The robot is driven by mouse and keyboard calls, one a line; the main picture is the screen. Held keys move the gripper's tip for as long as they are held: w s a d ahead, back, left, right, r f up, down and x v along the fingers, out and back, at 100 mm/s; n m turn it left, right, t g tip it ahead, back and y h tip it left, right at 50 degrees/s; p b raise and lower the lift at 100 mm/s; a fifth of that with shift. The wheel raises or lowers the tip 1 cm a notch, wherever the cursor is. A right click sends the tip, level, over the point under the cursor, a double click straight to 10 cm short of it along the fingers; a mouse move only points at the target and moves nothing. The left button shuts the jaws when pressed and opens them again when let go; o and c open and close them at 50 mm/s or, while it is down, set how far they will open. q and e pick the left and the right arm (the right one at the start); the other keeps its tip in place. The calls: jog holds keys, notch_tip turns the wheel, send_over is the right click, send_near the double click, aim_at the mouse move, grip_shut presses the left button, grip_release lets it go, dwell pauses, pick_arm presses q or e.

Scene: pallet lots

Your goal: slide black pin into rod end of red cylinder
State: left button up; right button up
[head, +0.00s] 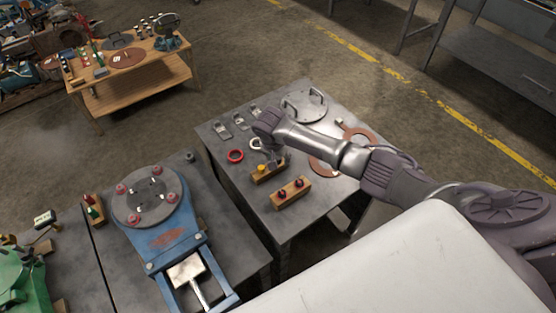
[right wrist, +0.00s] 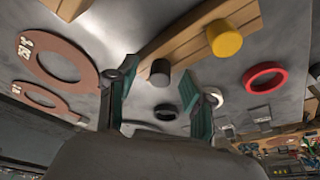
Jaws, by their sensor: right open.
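A black pin (right wrist: 160,72) stands in a wooden block (right wrist: 186,44) beside a yellow-capped piece (right wrist: 224,38) in the right wrist view. My right gripper (right wrist: 157,80) is open, its teal-padded fingers on either side of the pin in the picture; I cannot tell whether they touch it. In the head view my right gripper (head: 273,157) is low over the grey table by the block (head: 268,173) with the yellow cap (head: 261,168), and the arm hides the black pin. I cannot make out the red cylinder's rod end. My left gripper is not in view.
The grey table (head: 297,229) also holds a red ring (head: 235,156), a block with dark red pieces (head: 290,192), brown flat rings (head: 323,167), and a round plate with handles (head: 304,105). A blue fixture (head: 177,241) stands on the bench at left.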

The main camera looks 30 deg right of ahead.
grip_shut()
